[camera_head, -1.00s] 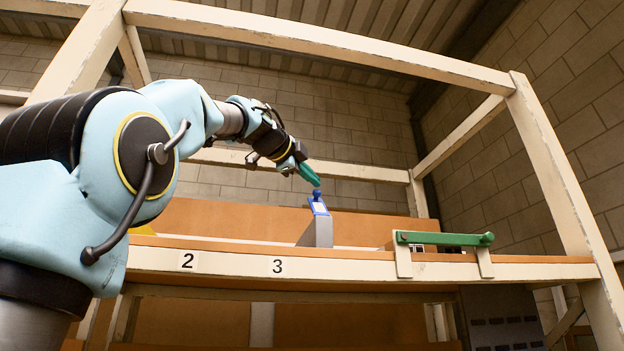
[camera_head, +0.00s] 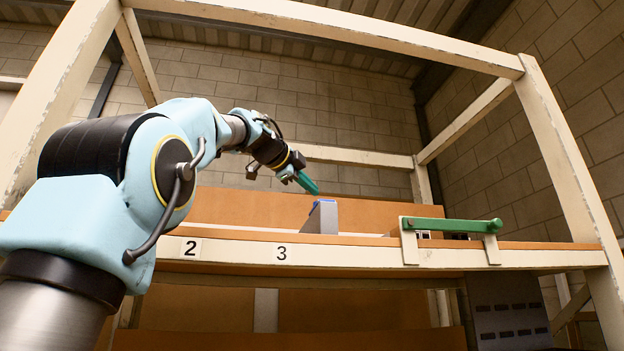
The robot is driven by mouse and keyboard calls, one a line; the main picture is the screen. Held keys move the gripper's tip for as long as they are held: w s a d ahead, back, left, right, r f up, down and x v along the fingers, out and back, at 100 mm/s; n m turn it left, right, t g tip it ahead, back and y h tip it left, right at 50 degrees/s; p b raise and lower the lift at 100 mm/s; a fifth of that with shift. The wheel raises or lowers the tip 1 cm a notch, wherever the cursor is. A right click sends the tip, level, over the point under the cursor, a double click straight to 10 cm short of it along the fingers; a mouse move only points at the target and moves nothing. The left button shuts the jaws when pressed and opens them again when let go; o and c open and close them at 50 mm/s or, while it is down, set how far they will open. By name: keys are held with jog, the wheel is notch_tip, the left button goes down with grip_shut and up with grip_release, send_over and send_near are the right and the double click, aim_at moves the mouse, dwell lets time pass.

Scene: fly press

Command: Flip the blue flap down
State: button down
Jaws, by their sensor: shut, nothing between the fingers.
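The blue flap (camera_head: 324,202) shows only as a thin blue strip along the top of a grey wedge-shaped stand (camera_head: 322,219). The stand is on the shelf behind the number 3 label. The flap appears to lie down against the stand's top, and its knob cannot be made out. My gripper (camera_head: 308,184) has green fingers, shut and empty. It hangs just above and slightly left of the flap, with a small gap in the picture. Whether it touches the flap cannot be told.
A green bar (camera_head: 452,225) on cream brackets runs along the shelf front at the right. The cream shelf edge (camera_head: 360,257) carries labels 2 (camera_head: 191,248) and 3 (camera_head: 281,253). Cream posts and beams frame the shelf. The space above the shelf is mostly clear.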

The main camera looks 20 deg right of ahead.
jog(key=shift+w+f+n+g+y+p, duration=0.3)
jog(key=shift+w+f+n+g, duration=0.15)
jog(key=shift+f+g, duration=0.1)
jog(key=shift+f, duration=0.1)
